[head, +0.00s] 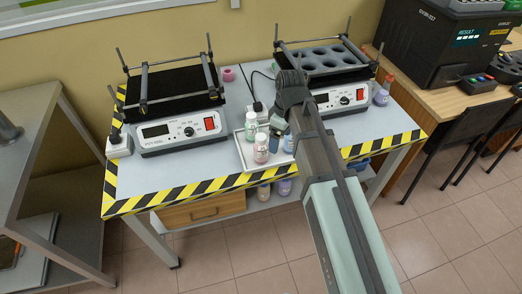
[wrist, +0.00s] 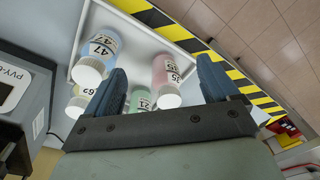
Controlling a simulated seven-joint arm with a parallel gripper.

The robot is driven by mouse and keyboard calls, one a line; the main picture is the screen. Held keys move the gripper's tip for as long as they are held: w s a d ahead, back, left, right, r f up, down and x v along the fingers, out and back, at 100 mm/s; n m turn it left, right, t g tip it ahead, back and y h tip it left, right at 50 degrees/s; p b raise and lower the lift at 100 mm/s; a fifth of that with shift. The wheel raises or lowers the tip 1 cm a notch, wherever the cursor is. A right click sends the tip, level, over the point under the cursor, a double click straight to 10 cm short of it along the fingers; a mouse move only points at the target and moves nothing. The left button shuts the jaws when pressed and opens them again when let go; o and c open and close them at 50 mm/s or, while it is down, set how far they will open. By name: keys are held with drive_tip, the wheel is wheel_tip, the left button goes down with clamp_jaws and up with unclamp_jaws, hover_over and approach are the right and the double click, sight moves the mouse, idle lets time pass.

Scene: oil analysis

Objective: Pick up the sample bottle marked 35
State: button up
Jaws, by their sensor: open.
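The pink sample bottle marked 35 (wrist: 167,78) stands in a white tray; in the head view the pink bottle (head: 261,149) is at the tray's front left. My gripper (wrist: 162,66) is open, and in the wrist view its two dark blue fingers lie on either side of the pink bottle, with nothing visibly gripped. The right finger is apart from the bottle; contact cannot be told. Beside it are a blue bottle marked 47 (wrist: 98,52), a green bottle marked 21 (wrist: 145,97), and a yellow bottle (wrist: 78,104) partly hidden. The head view shows my arm covering part of the tray.
The tray (head: 241,152) sits on a table edged with yellow-black tape (head: 200,187). Shaker units stand left (head: 182,132) and right (head: 345,98) of it. Clear tabletop lies right of my arm.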

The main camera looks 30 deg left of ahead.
sight(260, 136)
drive_tip(key=a+r+m, duration=0.2)
drive_tip(key=a+r, duration=0.4)
drive_tip(key=r, duration=0.1)
drive_tip(key=shift+h, duration=0.3)
drive_tip(key=f, duration=0.8)
drive_tip(key=shift+s+a, duration=0.15)
drive_tip(key=shift+a, duration=0.05)
drive_tip(key=shift+a+f, duration=0.2)
drive_tip(key=shift+f, duration=1.1)
drive_tip(key=shift+a+f, duration=0.15)
drive_tip(key=shift+f, duration=1.1)
drive_tip(key=c, duration=1.3)
